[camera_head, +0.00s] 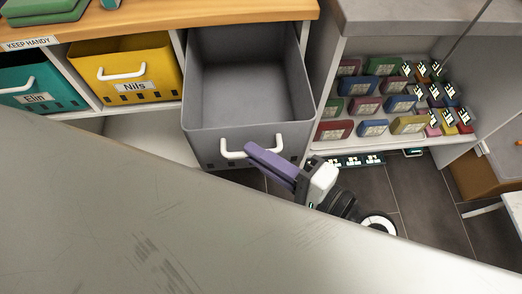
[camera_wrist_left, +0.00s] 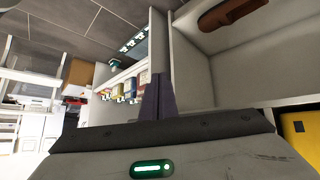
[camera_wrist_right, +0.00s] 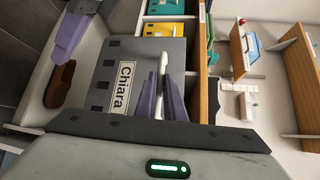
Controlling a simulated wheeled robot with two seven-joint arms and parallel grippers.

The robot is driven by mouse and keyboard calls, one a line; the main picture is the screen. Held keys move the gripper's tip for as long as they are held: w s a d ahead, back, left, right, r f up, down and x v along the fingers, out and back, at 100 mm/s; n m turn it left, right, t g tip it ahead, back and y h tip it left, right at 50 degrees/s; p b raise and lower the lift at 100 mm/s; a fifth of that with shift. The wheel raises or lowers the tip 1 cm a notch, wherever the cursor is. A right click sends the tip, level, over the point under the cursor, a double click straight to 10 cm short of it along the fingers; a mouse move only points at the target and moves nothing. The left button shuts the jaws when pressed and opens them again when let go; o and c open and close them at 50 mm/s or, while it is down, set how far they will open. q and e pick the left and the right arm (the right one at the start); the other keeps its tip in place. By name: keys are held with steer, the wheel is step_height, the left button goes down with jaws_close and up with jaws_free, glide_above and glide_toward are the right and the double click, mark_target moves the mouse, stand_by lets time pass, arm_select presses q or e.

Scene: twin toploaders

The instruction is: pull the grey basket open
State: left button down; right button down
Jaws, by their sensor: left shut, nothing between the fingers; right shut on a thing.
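The grey basket (camera_head: 200,146) is drawn well out of the shelf unit in the head view, and its inside looks empty. It has a white handle (camera_head: 233,154) on its front. My right gripper (camera_head: 252,150) is at this handle, and its purple fingers cover the handle's middle. In the right wrist view the basket front (camera_wrist_right: 100,60) carries a "Chiara" label, and my right gripper (camera_wrist_right: 163,90) is shut on the handle. My left gripper (camera_wrist_left: 158,98) is shut and empty in the left wrist view. I cannot make it out in the head view.
A yellow "Nils" basket (camera_head: 122,68) and a teal "Elin" basket (camera_head: 30,82) sit to the left under a wooden top (camera_head: 150,22). A shelf of coloured boxes (camera_head: 364,105) stands to the right. A brown shoe (camera_wrist_right: 60,84) lies under the grey basket. A large grey scratched surface hides the lower foreground.

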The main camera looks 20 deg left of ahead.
steer(key=c, duration=1.8)
jaws_free()
steer(key=shift+c, duration=0.2)
arm_select(q)
steer(key=shift+w+d+f+b, duration=0.1)
steer(key=shift+f+b, duration=0.15)
steer(key=shift+b, duration=0.5)
arm_select(e)
steer(key=v, duration=1)
steer(key=shift+d, duration=0.2)
steer(key=shift+s, duration=0.1)
